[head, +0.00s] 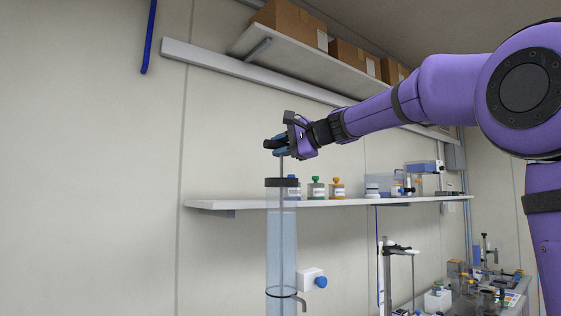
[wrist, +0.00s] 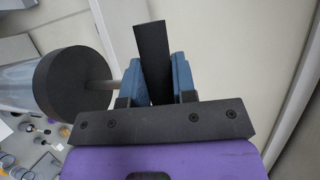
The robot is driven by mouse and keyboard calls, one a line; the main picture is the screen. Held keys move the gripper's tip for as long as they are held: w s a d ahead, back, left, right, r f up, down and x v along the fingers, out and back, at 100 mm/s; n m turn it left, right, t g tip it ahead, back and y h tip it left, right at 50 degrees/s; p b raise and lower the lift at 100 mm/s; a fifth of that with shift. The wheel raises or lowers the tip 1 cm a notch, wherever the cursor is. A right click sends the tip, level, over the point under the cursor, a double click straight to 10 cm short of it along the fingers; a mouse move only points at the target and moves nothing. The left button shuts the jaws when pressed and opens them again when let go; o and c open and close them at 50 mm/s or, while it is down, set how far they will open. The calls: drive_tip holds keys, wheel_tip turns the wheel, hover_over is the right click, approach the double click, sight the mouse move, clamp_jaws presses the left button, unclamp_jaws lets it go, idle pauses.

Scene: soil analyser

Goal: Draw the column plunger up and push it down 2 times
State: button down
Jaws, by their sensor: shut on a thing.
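The column (head: 281,235) is a tall clear upright tube with bluish contents and a black cap (head: 281,182). A thin grey plunger rod (head: 281,168) rises from the cap to my gripper (head: 279,147). In the wrist view, my gripper (wrist: 159,75) has its blue fingers shut on the plunger's black bar handle (wrist: 150,40). The plunger's lower end inside the tube is not clear.
A wall shelf (head: 230,204) beside the column holds small bottles (head: 316,188) with coloured caps. A higher shelf (head: 285,55) carries cardboard boxes (head: 290,22). A bench with lab gear (head: 487,298) is at lower right. The wall left of the column is clear.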

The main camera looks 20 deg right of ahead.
wheel_tip(320, 180, up, 8)
drive_tip(key=shift+r, duration=0.2)
drive_tip(key=c, duration=0.9)
unclamp_jaws()
drive_tip(key=shift+s+d, duration=0.1)
drive_tip(key=v, duration=1)
drive_tip(key=shift+s+d, duration=0.2)
drive_tip(key=shift+s, duration=0.05)
